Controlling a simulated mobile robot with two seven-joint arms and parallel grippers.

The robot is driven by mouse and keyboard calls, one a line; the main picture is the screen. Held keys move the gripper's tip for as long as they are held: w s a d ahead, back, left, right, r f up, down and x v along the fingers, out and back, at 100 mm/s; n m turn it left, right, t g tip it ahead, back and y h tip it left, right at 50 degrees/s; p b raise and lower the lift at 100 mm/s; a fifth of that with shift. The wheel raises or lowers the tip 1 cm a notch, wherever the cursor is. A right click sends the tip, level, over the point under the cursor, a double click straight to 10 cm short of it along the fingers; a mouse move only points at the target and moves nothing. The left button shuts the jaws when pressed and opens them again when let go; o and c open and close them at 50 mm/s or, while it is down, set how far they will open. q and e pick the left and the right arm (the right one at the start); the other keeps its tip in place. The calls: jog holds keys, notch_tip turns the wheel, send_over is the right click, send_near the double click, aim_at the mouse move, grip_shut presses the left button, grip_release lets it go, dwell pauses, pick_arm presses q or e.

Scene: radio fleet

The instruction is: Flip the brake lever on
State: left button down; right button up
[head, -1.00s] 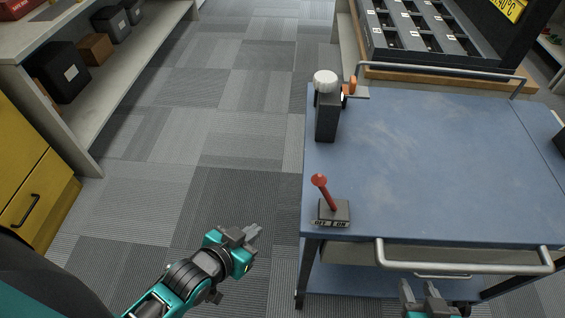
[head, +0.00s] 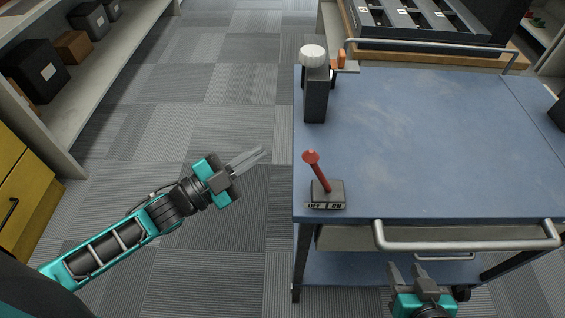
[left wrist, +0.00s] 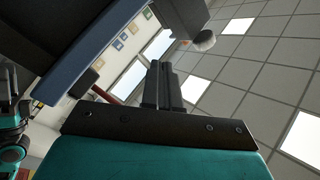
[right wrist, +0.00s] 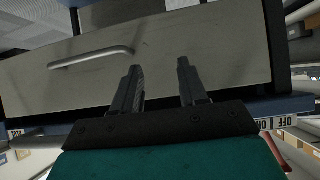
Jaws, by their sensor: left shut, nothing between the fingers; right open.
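The brake lever (head: 319,172) is a red handle with a wider red tip on a small dark base (head: 327,192). It stands at the cart's near left corner and leans left, toward the OFF side of the OFF/ON label (head: 325,206). Part of the lever (right wrist: 276,150) and its label also show at the right of the right wrist view. My left gripper (head: 263,151) is shut and empty, left of the lever and apart from it. It also shows shut in the left wrist view (left wrist: 160,70). My right gripper (head: 407,268) is open and empty before the cart's drawer.
The blue cart top (head: 430,140) is mostly clear. A dark post with a white knob (head: 313,54) stands behind the lever. A metal handle (head: 465,235) runs along the cart's front. Shelves with boxes (head: 72,47) stand at the left, with open floor between.

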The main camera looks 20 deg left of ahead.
aim_at(319, 173)
pick_arm(q)
jog(key=s+a+r+m+g+h+b, duration=0.2)
jog(key=a+m+g+h, duration=0.1)
jog(key=m+g, duration=0.4)
jog(key=s+a+r+m+g+h+b, duration=0.2)
jog(key=m+g+h, duration=0.3)
jog(key=m, duration=0.7)
jog(key=shift+s+a+r+g, duration=0.2)
jog(key=shift+a+r+g, duration=0.15)
jog(key=shift+a+g, duration=0.45)
pick_arm(e)
jog(key=shift+w+a+f+y, duration=0.15)
jog(key=shift+w+a+f, duration=0.2)
jog(key=shift+f, duration=0.25)
jog(key=shift+w+a+f+y, duration=0.15)
jog(key=shift+w+a+f, duration=0.15)
jog(key=shift+f, duration=0.3)
pick_arm(q)
jog(key=shift+d, duration=0.2)
pick_arm(e)
jog(key=shift+s, duration=0.1)
